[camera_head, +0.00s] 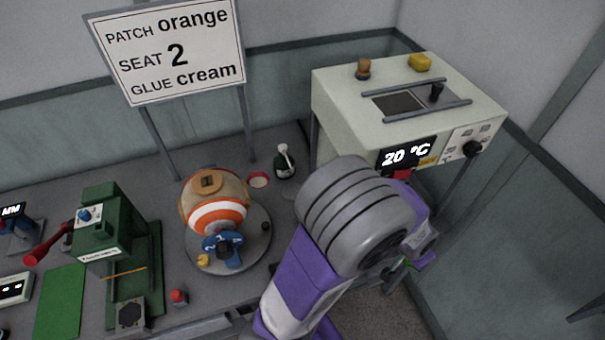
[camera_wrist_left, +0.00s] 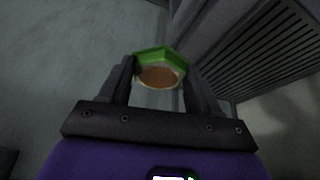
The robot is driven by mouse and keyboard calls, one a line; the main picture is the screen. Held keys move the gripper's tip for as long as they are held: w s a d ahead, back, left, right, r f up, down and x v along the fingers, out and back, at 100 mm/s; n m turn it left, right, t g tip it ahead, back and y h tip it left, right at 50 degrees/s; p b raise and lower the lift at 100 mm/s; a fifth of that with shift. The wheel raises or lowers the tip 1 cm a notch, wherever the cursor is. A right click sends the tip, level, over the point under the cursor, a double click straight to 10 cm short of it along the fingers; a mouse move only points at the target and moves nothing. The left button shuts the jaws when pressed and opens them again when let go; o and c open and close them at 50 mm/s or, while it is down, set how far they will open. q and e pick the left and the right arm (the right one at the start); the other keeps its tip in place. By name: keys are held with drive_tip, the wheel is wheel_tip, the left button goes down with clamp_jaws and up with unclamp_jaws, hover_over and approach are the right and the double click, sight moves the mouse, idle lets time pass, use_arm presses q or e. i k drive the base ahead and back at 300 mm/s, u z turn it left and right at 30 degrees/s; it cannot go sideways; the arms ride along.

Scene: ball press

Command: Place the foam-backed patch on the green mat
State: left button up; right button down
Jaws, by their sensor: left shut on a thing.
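My left gripper (camera_wrist_left: 158,82) is shut on a small piece with a green angular rim and a round brown-orange face, which looks like the foam-backed patch (camera_wrist_left: 159,77). In the head view my left arm reaches to the right, in front of the cream press machine. The green mat (camera_head: 60,302) lies bare on the table at the lower left, far from my left gripper. My right gripper is in neither view.
An orange-and-white striped ball (camera_head: 217,213) sits on a round grey stand at mid-table. A green press (camera_head: 105,240) stands between it and the mat. The cream machine (camera_head: 400,105) reads 20 °C. A sign (camera_head: 170,50) reads patch orange, seat 2, glue cream. A small dark bottle (camera_head: 284,165) stands behind.

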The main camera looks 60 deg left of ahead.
sight(59, 301)
drive_tip(key=z, duration=0.45)
drive_tip(key=k, duration=2.6)
drive_tip(key=u, duration=1.4)
